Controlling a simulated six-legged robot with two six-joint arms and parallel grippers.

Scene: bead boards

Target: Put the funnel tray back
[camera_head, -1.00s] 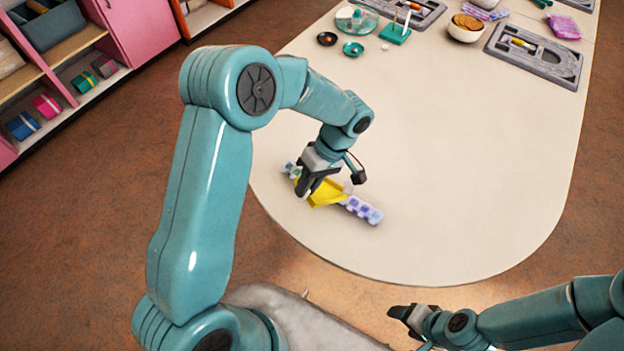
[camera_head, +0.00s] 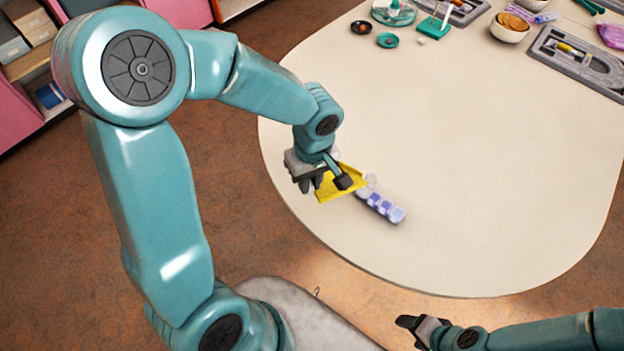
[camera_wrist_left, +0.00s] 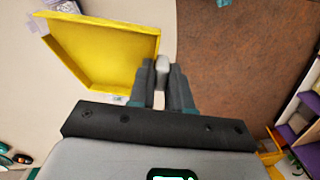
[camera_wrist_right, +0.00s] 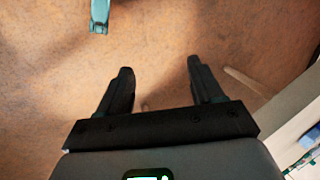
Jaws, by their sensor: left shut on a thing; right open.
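The yellow funnel tray (camera_head: 338,187) is a shallow, raised-rim tray near the table's rounded left edge. It fills the upper left of the left wrist view (camera_wrist_left: 105,52). My left gripper (camera_wrist_left: 162,75) is shut, with a small pale grey piece between its fingertips right beside the tray's edge. The tray moves with this gripper, so it appears held at that side; the grip itself is partly hidden in the head view. My right gripper (camera_wrist_right: 160,78) is open and empty over the brown floor, in front of the table.
A lilac compartment box (camera_head: 382,205) lies on the pale table (camera_head: 470,150), partly hidden behind the tray. Small dishes (camera_head: 388,40), a bowl (camera_head: 508,30) and a grey moulded board (camera_head: 580,65) stand at the back. The middle of the table is clear.

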